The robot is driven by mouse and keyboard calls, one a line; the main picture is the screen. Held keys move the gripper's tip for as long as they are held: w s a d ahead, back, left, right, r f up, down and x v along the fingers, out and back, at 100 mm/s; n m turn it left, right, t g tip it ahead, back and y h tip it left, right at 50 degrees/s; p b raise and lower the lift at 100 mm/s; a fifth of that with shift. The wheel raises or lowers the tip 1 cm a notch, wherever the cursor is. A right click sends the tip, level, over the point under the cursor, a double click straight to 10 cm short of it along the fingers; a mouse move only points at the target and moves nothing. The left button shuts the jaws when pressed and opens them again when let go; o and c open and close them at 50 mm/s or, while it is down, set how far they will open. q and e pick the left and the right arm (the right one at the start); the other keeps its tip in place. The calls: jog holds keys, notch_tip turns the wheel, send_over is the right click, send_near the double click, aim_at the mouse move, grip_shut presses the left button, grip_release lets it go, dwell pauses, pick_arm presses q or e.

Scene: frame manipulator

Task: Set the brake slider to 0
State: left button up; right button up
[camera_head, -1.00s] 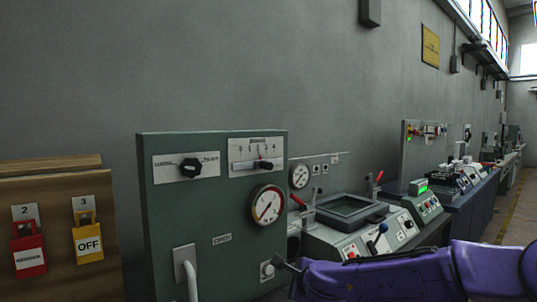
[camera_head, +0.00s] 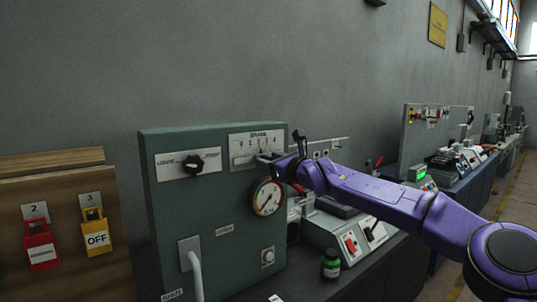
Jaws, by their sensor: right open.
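The brake slider plate (camera_head: 240,142), labelled BRAKE with a row of scale marks, is on the upper right front of a green cabinet (camera_head: 200,215). Its pale slot runs sideways below the marks. The slider's black knob is not clearly seen; my right gripper covers the right end of the slot. My right gripper (camera_head: 281,150), on a purple arm from the right, is open in front of this end, one finger reaching towards the slot. I cannot tell whether it touches the knob. My left gripper is not in view.
A black rotary knob (camera_head: 193,163) is left of the slider plate. A round gauge (camera_head: 267,197) sits just below it. A grey handle (camera_head: 195,270) sticks out lower down. Red and yellow padlocks hang on the wooden board at left.

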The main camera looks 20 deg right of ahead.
jog(key=shift+a, duration=0.2)
jog(key=shift+c, duration=0.7)
grip_shut()
jog(key=shift+a+f+b, duration=0.15)
jog(key=shift+a+b, duration=0.05)
jog(key=shift+b, duration=0.15)
jog(key=b, duration=0.1)
jog(key=a+b, duration=0.1)
jog(key=s+a+b, duration=0.1)
jog(key=shift+a+f, duration=0.25)
jog(key=shift+f, duration=0.1)
jog(key=a, duration=0.1)
jog(key=a+b, duration=0.1)
jog(key=s+a+b, duration=0.1)
jog(key=shift+r, duration=0.35)
jog(key=shift+s+a+r, duration=0.1)
jog(key=shift+a, duration=0.15)
jog(key=shift+d, duration=0.2)
grip_release()
jog(key=shift+a, duration=0.1)
jog(key=shift+o, duration=0.7)
jog(key=shift+a+r, duration=0.1)
jog(key=shift+a, duration=0.1)
jog(key=shift+d, duration=0.2)
jog(key=b+v, duration=0.4)
jog(key=v, duration=0.6)
jog(key=shift+s, duration=0.2)
